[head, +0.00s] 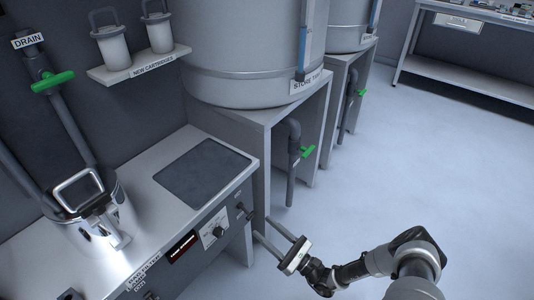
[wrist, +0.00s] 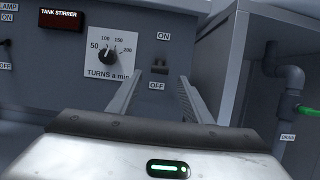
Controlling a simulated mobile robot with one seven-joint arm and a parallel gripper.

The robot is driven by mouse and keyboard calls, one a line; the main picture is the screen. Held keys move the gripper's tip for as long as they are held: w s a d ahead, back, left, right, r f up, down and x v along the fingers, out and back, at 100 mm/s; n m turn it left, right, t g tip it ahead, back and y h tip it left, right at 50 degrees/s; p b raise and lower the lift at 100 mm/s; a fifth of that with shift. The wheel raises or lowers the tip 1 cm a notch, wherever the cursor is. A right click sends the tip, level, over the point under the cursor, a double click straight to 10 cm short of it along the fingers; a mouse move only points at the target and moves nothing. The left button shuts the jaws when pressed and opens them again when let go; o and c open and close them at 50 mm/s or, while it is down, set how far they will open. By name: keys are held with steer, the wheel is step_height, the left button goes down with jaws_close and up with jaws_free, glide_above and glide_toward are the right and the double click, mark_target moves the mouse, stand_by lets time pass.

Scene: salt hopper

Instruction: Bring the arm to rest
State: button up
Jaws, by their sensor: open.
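My gripper (head: 279,237) is open and empty in the head view, held in front of the grey control panel at the bench's right end. In the wrist view its two fingers (wrist: 160,92) point at the panel and lie apart, just below the ON/OFF switch (wrist: 159,65). Whether a finger touches the panel I cannot tell. The black speed knob (wrist: 108,55), marked TURNS a min, is left of the switch, and a dark TANK STIRRER display (wrist: 61,19) is further left. My arm reaches in from the lower right of the head view.
A metal vessel (head: 72,215) with a handle stands on the bench (head: 150,205) beside a dark square plate (head: 202,171). A large store tank (head: 240,50) on a stand is behind, with a green-handled drain valve (head: 306,152). Open floor (head: 430,170) lies to the right.

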steer(key=s+d+r+n+g+h, duration=0.1)
steer(key=s+r+n+g+h, duration=0.2)
steer(key=r+n+g, duration=0.7)
steer(key=s+d+r+n+g+h, duration=0.1)
steer(key=s+r+n+g+h, duration=0.15)
steer(key=r+n+g, duration=0.75)
steer(key=s+d+r+n+t+h, duration=0.2)
steer(key=s+d+r+t+h, duration=0.25)
steer(key=r, duration=0.35)
steer(key=s+d+r+n+t+h, duration=0.1)
steer(key=s+d+r+t+h, duration=0.3)
steer(key=r, duration=0.5)
steer(key=s+d+r+n+t+h, duration=0.2)
steer(key=s+d+r+t+h, duration=0.15)
steer(key=s+r, duration=0.35)
step_height(320, 180, up, 29)
steer(key=p, duration=2.8)
steer(key=shift+w+a+r+t, duration=0.15)
steer(key=shift+w+t, duration=0.15)
steer(key=shift+w, duration=0.1)
